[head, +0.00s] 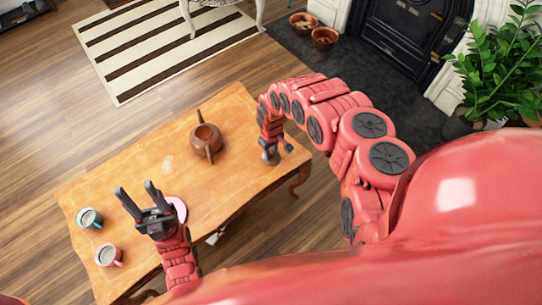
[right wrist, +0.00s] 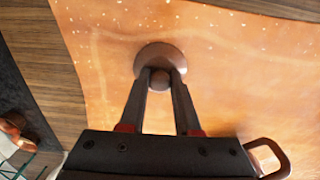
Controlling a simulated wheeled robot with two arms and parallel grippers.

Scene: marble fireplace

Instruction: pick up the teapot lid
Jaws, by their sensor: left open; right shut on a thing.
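The brown teapot (head: 206,139) stands without its lid near the far part of the wooden table, its top open. The teapot lid (right wrist: 160,62) is a round brown disc with a knob, seen from above in the right wrist view. My right gripper (right wrist: 160,82) is shut on the lid's knob, over the table's right end. In the head view my right gripper (head: 272,155) hides most of the lid. I cannot tell whether the lid touches the table. My left gripper (head: 140,200) is open and empty above the table's near part, over a pink plate (head: 178,209).
The wooden table (head: 130,183) also holds a teal-handled mug (head: 89,218) and a pink-handled mug (head: 108,255) at its left end. Its middle is mostly clear. A striped rug (head: 165,45), pots (head: 324,38), the fireplace (head: 415,40) and a plant (head: 500,75) lie beyond.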

